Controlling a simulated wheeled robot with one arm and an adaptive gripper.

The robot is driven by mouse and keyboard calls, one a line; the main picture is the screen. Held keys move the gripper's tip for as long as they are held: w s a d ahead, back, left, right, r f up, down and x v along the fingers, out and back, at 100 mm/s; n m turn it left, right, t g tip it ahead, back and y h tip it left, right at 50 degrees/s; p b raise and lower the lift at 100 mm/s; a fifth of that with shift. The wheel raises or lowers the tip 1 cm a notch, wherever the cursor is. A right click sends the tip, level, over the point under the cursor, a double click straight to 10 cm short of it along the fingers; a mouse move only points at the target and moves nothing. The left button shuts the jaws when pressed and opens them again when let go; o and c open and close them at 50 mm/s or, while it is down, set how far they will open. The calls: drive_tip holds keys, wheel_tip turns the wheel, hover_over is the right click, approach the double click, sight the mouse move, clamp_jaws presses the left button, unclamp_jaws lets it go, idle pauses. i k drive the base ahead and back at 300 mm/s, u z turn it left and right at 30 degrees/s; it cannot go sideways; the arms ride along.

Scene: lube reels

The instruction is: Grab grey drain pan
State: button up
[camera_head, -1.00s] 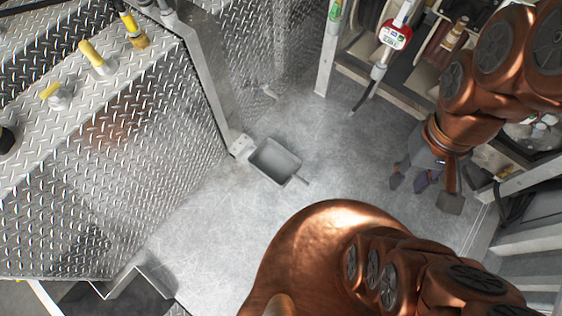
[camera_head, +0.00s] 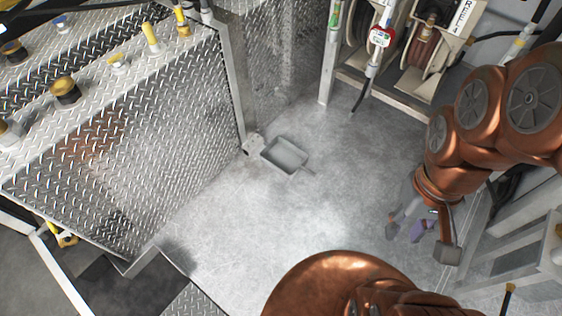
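The grey drain pan (camera_head: 285,154) lies on the floor near the base of the diamond-plate tank corner. It is a shallow rectangular tray with a short handle pointing to the lower right. My gripper (camera_head: 418,232) hangs at the right of the picture, below my copper-coloured arm. It is well to the right of the pan and apart from it. Its fingers look spread, with a gap between them, and nothing shows between them.
A diamond-plate tank (camera_head: 140,150) with yellow-capped fittings fills the left. Hose reels (camera_head: 430,45) and a red-and-white meter nozzle (camera_head: 380,38) stand at the back. Grey framework (camera_head: 520,245) is at the right. The floor (camera_head: 270,220) between pan and gripper is clear.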

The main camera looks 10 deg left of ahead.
sight(282, 156)
drive_tip(key=u, duration=1.4)
drive_tip(key=i, duration=1)
